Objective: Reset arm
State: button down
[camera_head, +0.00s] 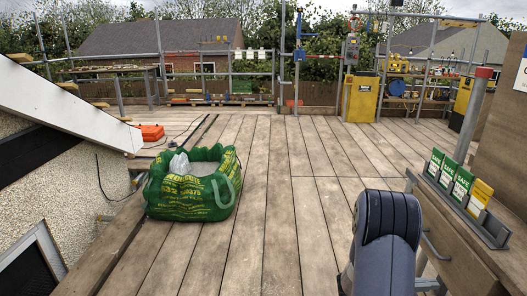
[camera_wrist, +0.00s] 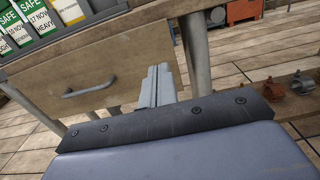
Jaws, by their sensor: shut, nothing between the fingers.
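My arm (camera_head: 382,245) rises at the lower right of the head view, over the plank deck. My gripper is out of the head view. In the wrist view my gripper (camera_wrist: 158,85) shows as two grey fingers side by side, pressed together and empty. Behind the fingers is a wooden panel (camera_wrist: 105,80) with a metal handle (camera_wrist: 90,88). The fingers appear apart from the panel, though the gap is hard to judge.
A green bulk bag (camera_head: 192,185) stands on the deck at left. Green and yellow tags (camera_head: 462,180) stand in a metal rack on the wooden bench at right. A yellow bin (camera_head: 361,98) and scaffold rails stand at the back. The middle deck (camera_head: 300,200) is clear.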

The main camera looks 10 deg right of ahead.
aim_at(485, 282)
jog(key=x, duration=1.3)
jog(key=shift+s+d+b, duration=0.1)
jog(key=shift+d+b, duration=0.05)
jog(key=shift+b, duration=0.25)
jog(key=shift+f, duration=0.1)
